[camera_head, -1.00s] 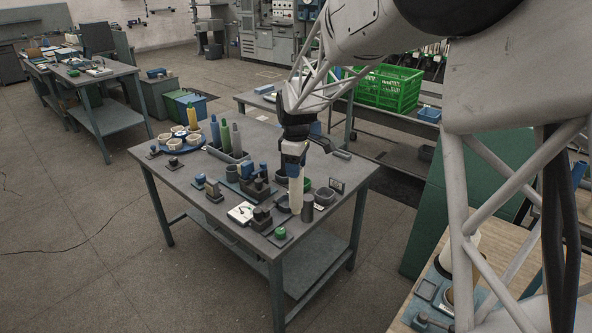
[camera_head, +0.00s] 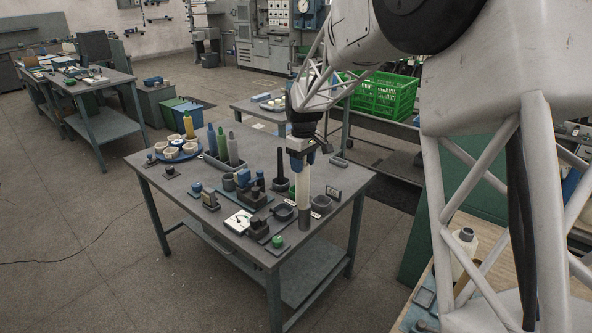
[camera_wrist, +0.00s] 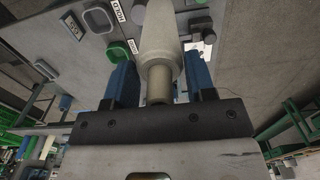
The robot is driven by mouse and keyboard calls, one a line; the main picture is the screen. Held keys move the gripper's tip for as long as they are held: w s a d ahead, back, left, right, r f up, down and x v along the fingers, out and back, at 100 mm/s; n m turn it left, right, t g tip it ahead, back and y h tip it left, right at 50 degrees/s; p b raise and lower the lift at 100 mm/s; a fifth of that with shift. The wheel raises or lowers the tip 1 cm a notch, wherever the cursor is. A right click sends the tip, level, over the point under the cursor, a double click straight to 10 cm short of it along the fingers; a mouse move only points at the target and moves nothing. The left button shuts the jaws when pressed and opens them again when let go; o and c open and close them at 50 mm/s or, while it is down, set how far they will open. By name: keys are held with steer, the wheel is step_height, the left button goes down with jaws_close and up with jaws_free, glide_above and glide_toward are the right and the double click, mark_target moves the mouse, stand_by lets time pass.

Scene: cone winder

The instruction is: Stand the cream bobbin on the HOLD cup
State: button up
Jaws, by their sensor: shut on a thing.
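My gripper (camera_head: 301,163) is shut on the cream bobbin (camera_head: 303,186), which hangs upright below it over the near right part of the table. In the wrist view the bobbin (camera_wrist: 160,42) sits between the blue fingers (camera_wrist: 158,88). Its lower end overlaps the top of a dark grey cylinder (camera_head: 303,219); I cannot tell whether they touch. A grey cup (camera_head: 321,204) stands just right of the bobbin. In the wrist view, a grey squarish cup (camera_wrist: 97,19) lies beside a tag reading HOLD (camera_wrist: 115,12), left of the bobbin, with a green cup (camera_wrist: 125,52) nearer.
A blue round tray (camera_head: 180,153) holds several cups. A white dial (camera_head: 239,221) and a green button (camera_head: 277,241) lie near the front edge. A small upright sign (camera_head: 333,192) stands at right.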

steer(key=w+d+f+n, duration=0.2)
steer(key=w+d, duration=0.2)
steer(key=w, duration=0.3)
steer(key=w+d+f+n, duration=0.1)
steer(key=w+d+n, duration=0.1)
steer(key=w+d, duration=0.3)
steer(key=w, duration=0.3)
steer(key=shift+w+d+f+n, duration=0.15)
steer(key=shift+d+f+n, duration=0.15)
steer(key=shift+f, duration=0.1)
stand_by(0.5)
steer(key=shift+f, duration=0.1)
stand_by(0.3)
